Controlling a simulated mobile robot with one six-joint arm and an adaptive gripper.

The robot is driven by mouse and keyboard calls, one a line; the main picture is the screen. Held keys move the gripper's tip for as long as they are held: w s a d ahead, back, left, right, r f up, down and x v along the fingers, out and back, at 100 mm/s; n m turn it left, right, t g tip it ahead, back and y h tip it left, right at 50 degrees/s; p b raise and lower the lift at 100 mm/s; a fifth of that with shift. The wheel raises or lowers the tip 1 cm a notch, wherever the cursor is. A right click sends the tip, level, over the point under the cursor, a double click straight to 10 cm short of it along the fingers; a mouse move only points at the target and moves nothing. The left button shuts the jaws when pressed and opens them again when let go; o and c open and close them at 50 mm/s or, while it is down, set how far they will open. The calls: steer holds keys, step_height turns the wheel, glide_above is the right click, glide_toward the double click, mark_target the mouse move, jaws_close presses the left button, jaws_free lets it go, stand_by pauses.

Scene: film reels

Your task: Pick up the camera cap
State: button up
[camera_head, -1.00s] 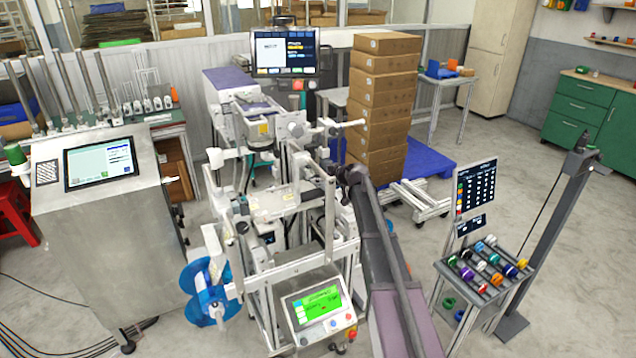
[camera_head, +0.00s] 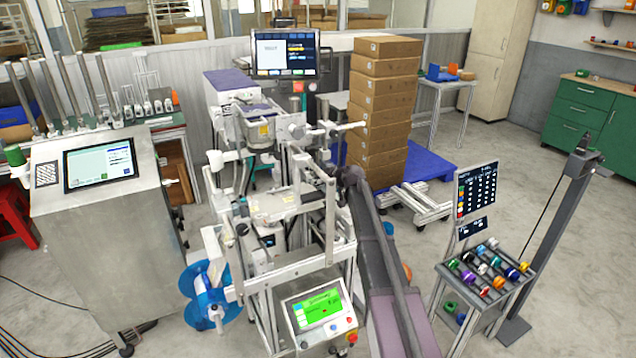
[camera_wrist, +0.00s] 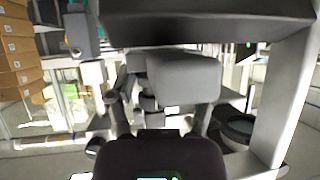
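In the wrist view, my gripper (camera_wrist: 160,118) shows at the bottom centre. Its dark fingers stand apart on the left and right, with nothing clearly held between them. A smooth grey block (camera_wrist: 185,78) fills the view just beyond the fingers. A dark round part (camera_wrist: 237,128) sits to the right of the right finger, close to a pale upright frame; I cannot tell whether it is the camera cap. I cannot single out the camera cap in the head view. My gripper cannot be made out clearly there among the machine parts.
A white labelling machine (camera_head: 285,200) crowds the middle, with a green-screen panel (camera_head: 320,307) in front. A dark conveyor (camera_head: 380,255) runs beside it. A tall box stack (camera_head: 382,95) stands behind. A spool rack (camera_head: 487,268) stands right.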

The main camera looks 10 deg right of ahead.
steer(key=shift+c, duration=1.2)
steer(key=shift+r, duration=0.15)
step_height(320, 180, up, 10)
steer(key=p, duration=1)
steer(key=shift+f, duration=0.2)
